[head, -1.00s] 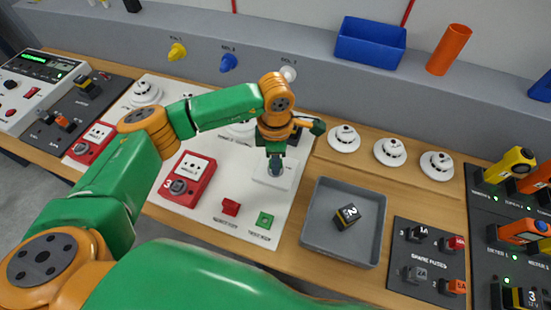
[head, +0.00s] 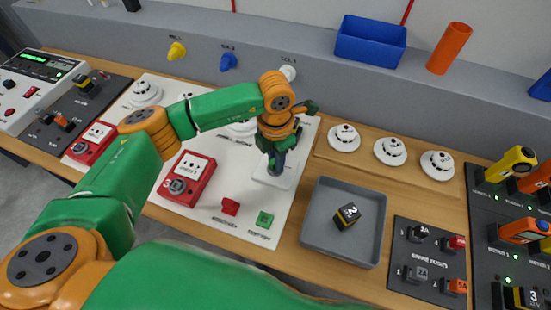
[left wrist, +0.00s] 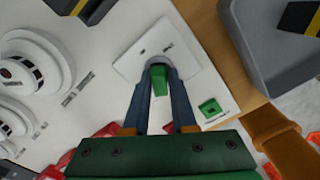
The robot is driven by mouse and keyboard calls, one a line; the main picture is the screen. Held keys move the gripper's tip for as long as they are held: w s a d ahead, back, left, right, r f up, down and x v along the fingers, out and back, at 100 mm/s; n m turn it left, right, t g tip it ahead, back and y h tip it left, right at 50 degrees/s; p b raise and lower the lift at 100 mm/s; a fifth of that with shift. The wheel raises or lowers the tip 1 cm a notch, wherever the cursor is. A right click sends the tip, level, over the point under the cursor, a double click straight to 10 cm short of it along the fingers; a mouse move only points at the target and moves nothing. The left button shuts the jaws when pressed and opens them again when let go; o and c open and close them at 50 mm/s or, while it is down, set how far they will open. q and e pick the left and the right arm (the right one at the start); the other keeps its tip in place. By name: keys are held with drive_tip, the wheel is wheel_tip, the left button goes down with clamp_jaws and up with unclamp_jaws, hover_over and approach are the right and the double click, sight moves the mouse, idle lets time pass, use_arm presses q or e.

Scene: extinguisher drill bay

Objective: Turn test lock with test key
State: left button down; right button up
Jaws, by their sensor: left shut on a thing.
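The test lock's white plate (head: 283,178) lies on the white board, below my left gripper (head: 276,165). The left wrist view shows the same plate (left wrist: 150,46) with a round lock opening near its middle. My left gripper's fingertips (left wrist: 158,68) are shut on the green test key (left wrist: 161,82), right at the lock. The key's lower end is hidden, so how deep it sits cannot be told. A green key holder (head: 264,220) stands on the board's front part; it also shows in the left wrist view (left wrist: 210,108). My right gripper is not in view.
A red key holder (head: 230,206) stands beside the green one. A red call point (head: 187,178) is to the left. A grey tray (head: 316,227) with a black-and-yellow block (head: 347,216) is to the right. Round white detectors (head: 344,138) stand behind it.

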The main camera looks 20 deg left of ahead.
use_arm(q)
drive_tip(key=shift+n, duration=3.4)
drive_tip(key=shift+c, duration=1.6)
unclamp_jaws()
drive_tip(key=shift+r+p, duration=2.7)
drive_tip(key=shift+r, duration=0.85)
